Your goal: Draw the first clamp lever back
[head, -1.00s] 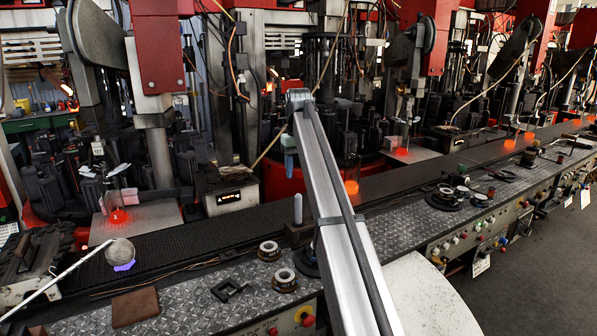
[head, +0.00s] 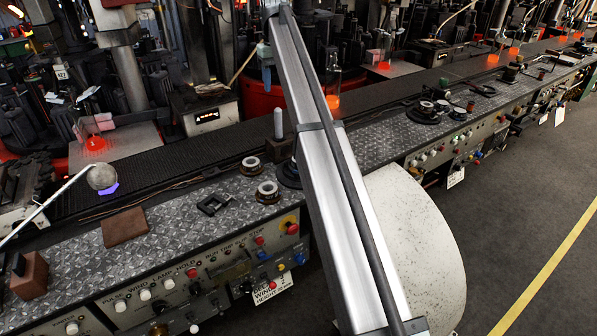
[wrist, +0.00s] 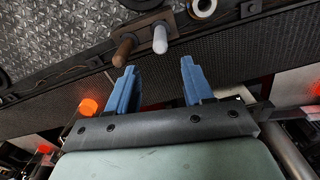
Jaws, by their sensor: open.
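My gripper (wrist: 154,85) is open, with its two blue fingers apart and nothing between them in the wrist view. Just beyond the fingertips, two handles stand side by side on a dark block (wrist: 138,32): a pale grey one (wrist: 160,39) and a brown one (wrist: 123,50). They look like clamp levers; I cannot tell which is the first. In the head view the pale grey handle (head: 278,123) stands upright beside my arm, and the brown one is hidden. My gripper is mostly hidden behind the arm there, with a blue part showing (head: 266,74).
A dark conveyor belt (head: 170,160) runs behind the patterned metal bench top (head: 180,210). Ring-shaped parts (head: 267,190) and a brown block (head: 125,227) lie on the bench. Glowing orange pieces (head: 96,144) stand near the machines. The floor at right is clear.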

